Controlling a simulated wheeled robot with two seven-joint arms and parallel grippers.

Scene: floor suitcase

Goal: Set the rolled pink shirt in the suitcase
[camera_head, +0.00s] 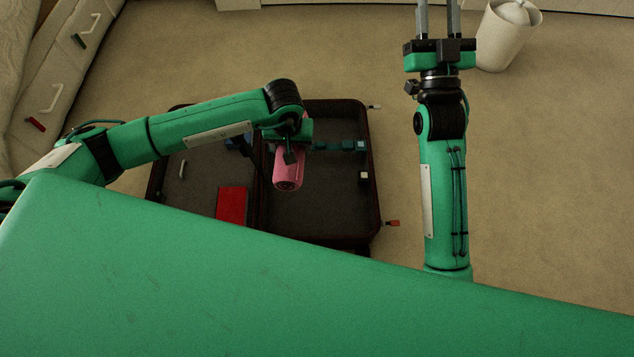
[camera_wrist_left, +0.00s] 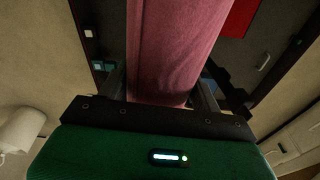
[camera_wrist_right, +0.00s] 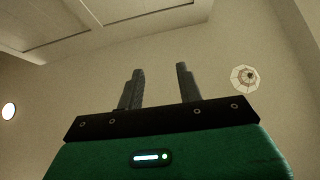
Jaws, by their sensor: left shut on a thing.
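The rolled pink shirt (camera_head: 288,171) is held by my left gripper (camera_head: 291,152) over the open dark suitcase (camera_head: 330,222), near its middle divide. In the left wrist view the shirt (camera_wrist_left: 178,50) fills the space between the fingers (camera_wrist_left: 163,88), which are shut on it. I cannot tell whether the shirt touches the suitcase floor. My right gripper (camera_head: 438,15) points away toward the far side of the room. In the right wrist view its two fingers (camera_wrist_right: 158,88) stand apart with nothing between them.
A red flat item (camera_head: 232,204) lies in the suitcase's left half. A small white block (camera_head: 364,175) and a teal item (camera_head: 350,146) are in the right half. A white bin (camera_head: 507,35) stands at the far right. Drawers (camera_head: 60,75) line the left.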

